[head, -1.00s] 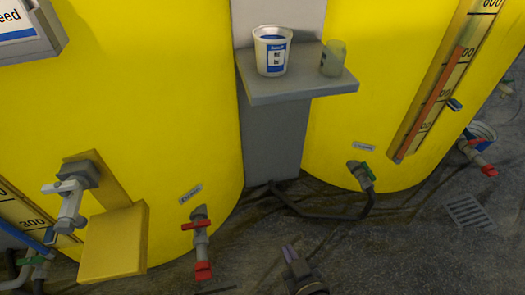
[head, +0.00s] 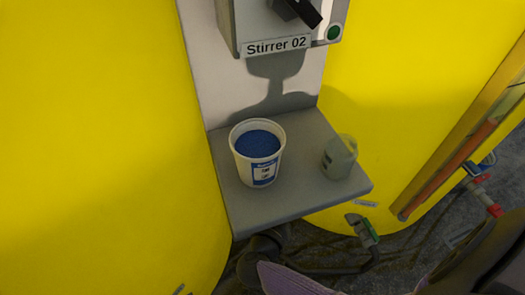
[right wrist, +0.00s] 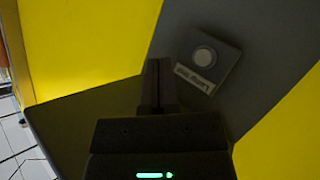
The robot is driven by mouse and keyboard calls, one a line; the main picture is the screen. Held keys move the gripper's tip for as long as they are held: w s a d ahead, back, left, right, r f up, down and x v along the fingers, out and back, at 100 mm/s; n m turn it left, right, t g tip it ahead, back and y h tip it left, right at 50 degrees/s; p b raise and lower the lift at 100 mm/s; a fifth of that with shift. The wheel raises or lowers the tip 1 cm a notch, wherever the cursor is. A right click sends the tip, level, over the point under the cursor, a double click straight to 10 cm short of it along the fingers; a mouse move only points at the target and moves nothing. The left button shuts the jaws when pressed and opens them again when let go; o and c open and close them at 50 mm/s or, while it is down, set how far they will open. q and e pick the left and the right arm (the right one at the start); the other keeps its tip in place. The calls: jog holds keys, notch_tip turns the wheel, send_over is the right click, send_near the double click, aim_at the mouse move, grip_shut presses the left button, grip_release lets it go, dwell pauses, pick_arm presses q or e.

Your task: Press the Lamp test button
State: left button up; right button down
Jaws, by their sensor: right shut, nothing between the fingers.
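The Lamp test button (right wrist: 204,56) is a round pale button on a small grey housing, in the upper middle of the right wrist view. A tilted label (right wrist: 194,80) sits beside it, hard to read. My right gripper (right wrist: 154,64) is shut with nothing in it. In the wrist picture its fingertips are to the left of the button, with a gap between them; the depth between them cannot be told. I cannot make out the button in the head view. My left gripper is not in view.
A grey shelf (head: 290,205) holds a white cup of blue material (head: 257,165) and a small translucent beaker (head: 340,157). Above it is the Stirrer 02 box (head: 275,25) with a black knob and green lamp. Yellow tanks (head: 95,150) flank the post.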

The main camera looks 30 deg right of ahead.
pick_arm(q)
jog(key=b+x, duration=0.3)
jog(key=b, duration=0.1)
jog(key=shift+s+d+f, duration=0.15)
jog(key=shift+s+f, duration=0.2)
pick_arm(e)
jog(key=w+d, duration=0.2)
jog(key=w, duration=0.6)
jog(key=shift+w, duration=0.2)
dwell(1.3)
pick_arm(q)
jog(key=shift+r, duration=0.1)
pick_arm(e)
jog(key=shift+w+d, duration=0.15)
jog(key=shift+w, duration=0.25)
